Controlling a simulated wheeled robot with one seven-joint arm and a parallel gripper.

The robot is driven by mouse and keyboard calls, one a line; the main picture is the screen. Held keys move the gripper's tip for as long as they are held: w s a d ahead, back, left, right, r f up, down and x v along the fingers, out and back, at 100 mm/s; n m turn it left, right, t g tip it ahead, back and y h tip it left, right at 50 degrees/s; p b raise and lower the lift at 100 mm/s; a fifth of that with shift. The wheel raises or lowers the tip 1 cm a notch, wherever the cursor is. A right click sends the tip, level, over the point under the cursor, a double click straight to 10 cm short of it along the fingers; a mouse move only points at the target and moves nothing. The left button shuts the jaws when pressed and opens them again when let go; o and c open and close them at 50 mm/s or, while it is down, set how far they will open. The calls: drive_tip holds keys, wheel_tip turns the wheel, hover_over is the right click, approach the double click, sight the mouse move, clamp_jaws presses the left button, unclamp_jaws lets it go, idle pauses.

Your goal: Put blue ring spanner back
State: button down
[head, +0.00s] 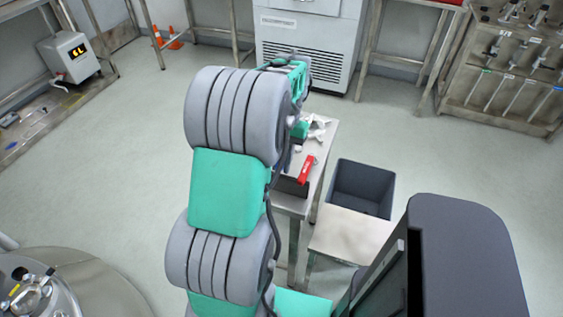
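I cannot pick out the blue ring spanner for certain. A tool rack (512,62) stands at the upper right, with several tools hanging on it. A long tool with a blue mark (546,99) hangs at its right side, too small to name. My arm fills the middle of the view and reaches away over a small steel table (292,205). My gripper does not show; the arm's links hide its end, so I cannot see whether it holds anything.
On the small table lie a red-handled object (306,169) and crumpled white pieces (317,128). A dark grey bin (361,188) stands right of it, behind a low pale bench (352,234). Orange cones (174,38) stand at the back. Floor at left is clear.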

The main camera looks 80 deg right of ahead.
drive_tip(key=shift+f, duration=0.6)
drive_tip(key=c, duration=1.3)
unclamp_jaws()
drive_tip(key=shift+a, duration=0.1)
